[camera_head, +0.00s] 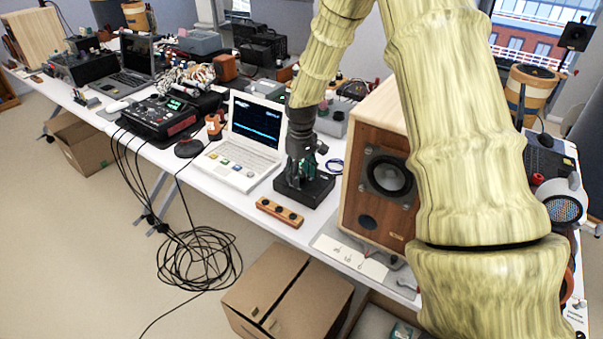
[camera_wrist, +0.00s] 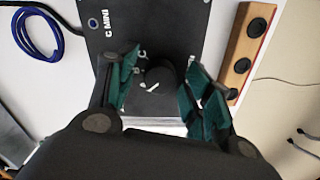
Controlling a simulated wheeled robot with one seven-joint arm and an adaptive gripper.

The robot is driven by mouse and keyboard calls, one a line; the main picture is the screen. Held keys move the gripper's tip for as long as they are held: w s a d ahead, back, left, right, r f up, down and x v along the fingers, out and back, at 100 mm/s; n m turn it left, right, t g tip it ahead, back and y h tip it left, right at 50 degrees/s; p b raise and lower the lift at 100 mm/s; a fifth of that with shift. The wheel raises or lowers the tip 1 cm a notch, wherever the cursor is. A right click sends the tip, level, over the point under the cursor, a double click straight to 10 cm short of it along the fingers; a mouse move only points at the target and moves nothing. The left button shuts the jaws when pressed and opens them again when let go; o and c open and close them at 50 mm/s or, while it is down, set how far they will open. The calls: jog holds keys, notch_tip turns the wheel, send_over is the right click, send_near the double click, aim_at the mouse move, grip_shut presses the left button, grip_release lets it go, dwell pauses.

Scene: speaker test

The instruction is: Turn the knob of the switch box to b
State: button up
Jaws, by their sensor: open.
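The switch box is a flat black box (camera_head: 316,193) on the white table, between the laptop and the wooden speaker. In the wrist view the box (camera_wrist: 180,22) has small white lettering on its top. Its dark round knob (camera_wrist: 158,76) carries a white mark and sits between my fingers. My gripper (camera_head: 300,172) points down over the box. In the wrist view my gripper (camera_wrist: 162,85) is open, with one green-padded finger on each side of the knob. I cannot tell whether either finger touches it. My fingers hide part of the box, and I cannot make out a letter b.
A wooden strip with dark round pieces (camera_head: 280,211) lies in front of the box and shows in the wrist view (camera_wrist: 240,60). The laptop (camera_head: 245,150) is left, the speaker (camera_head: 375,207) right. A blue cable (camera_wrist: 50,50) lies beside the box.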

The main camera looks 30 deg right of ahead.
jog(key=shift+c, duration=0.2)
jog(key=c, duration=1)
jog(key=shift+r+p, duration=0.1)
jog(key=shift+p, duration=0.2)
jog(key=m+p, duration=0.2)
jog(key=shift+r+m, duration=0.15)
jog(key=shift+m, duration=0.25)
jog(key=m+p, duration=0.3)
jog(key=m, duration=0.2)
jog(key=shift+m, duration=0.3)
jog(key=shift+w+m+p, duration=0.1)
jog(key=shift+m+p, duration=0.2)
jog(key=shift+d, duration=0.1)
jog(key=o, duration=1)
jog(key=shift+f, duration=0.2)
